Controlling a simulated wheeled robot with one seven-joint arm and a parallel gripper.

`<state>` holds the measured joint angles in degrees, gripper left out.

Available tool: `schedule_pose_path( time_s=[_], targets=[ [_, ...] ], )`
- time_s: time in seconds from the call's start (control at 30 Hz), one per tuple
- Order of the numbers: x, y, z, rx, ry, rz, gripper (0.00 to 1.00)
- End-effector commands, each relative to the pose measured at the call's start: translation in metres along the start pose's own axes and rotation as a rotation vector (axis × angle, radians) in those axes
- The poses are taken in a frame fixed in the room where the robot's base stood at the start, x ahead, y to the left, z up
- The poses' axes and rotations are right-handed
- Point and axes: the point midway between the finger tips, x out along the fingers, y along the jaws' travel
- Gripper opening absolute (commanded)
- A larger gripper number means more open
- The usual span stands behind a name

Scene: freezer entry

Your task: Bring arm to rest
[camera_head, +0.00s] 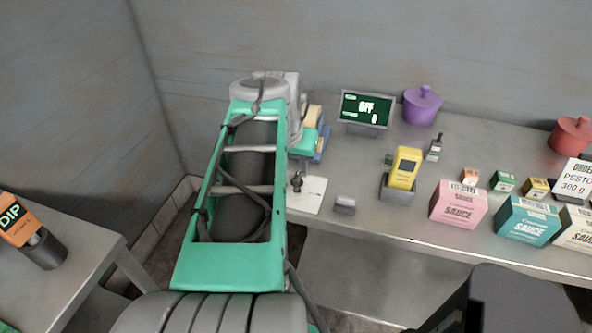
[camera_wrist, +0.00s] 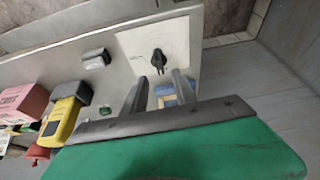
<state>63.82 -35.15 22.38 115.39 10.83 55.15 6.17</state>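My arm is green and grey and rises in the middle left of the head view, bent over at its top. My gripper (camera_wrist: 161,88) shows in the wrist view as two grey fingers standing apart, with nothing gripped between them. It hovers near the metal counter's edge, by a white plate with a black knob (camera_wrist: 158,58). The knob also shows in the head view (camera_head: 297,181). In the head view the fingers are hard to make out beside the arm.
A blue-and-cream object (camera_head: 321,145) lies close beside my arm.

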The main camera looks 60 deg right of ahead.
Motion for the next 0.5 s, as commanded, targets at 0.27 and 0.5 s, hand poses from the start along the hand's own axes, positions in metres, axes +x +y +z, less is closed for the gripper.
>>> schedule_pose_path(
  time_s=[0.27,0.5],
  targets=[
    [-0.019,0.0,0.001,0.0,-0.002,0.0,0.34],
    [-0.018,0.0,0.0,0.0,-0.001,0.0,0.34]
  ],
)
